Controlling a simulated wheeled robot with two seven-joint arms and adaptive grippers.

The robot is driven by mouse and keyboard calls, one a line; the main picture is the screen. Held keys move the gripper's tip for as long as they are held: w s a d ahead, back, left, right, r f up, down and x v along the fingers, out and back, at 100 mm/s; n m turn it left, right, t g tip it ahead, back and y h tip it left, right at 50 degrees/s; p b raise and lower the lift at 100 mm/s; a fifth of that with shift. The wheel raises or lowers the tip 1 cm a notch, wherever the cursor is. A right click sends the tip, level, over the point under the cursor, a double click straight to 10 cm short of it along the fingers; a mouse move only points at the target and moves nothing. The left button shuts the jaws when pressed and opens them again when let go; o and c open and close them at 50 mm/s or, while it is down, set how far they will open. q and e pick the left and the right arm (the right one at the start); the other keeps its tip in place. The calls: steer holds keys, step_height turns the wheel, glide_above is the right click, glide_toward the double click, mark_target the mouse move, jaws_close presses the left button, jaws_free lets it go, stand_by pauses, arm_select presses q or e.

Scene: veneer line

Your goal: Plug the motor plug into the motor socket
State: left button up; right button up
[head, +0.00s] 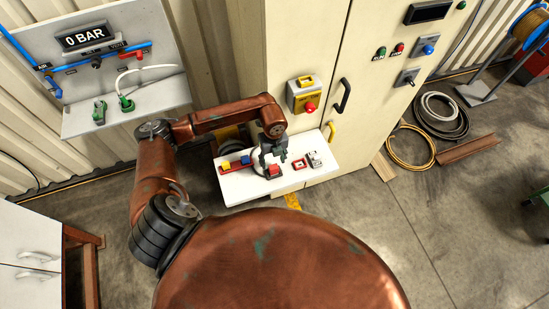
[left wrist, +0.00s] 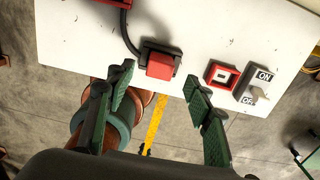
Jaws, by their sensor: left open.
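The motor plug (left wrist: 160,65), a red block on a dark body with a black cable, lies on the white shelf. In the head view the plug (head: 274,171) sits just below my left gripper (head: 273,153). In the left wrist view my left gripper (left wrist: 158,82) is open, its green-padded fingers on either side of the plug's near edge, not visibly touching it. The motor socket (left wrist: 221,75), a red square frame with a pale centre, is right of the plug; it also shows in the head view (head: 298,164). My right gripper is out of view.
An ON/OFF switch (left wrist: 258,90) stands right of the socket. A cabinet with a red emergency button (head: 310,106) rises behind. Coiled hoses (head: 410,146) lie on the floor at right.

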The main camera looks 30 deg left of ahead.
mark_target(274, 167)
arm_select(q)
steer(key=shift+d+f+p, duration=0.1)
steer(key=shift+f+p, duration=0.65)
steer(key=shift+f, duration=2.6)
steer(key=c, duration=1.3)
steer(key=shift+r+p, duration=1.75)
steer(key=shift+r, duration=0.8)
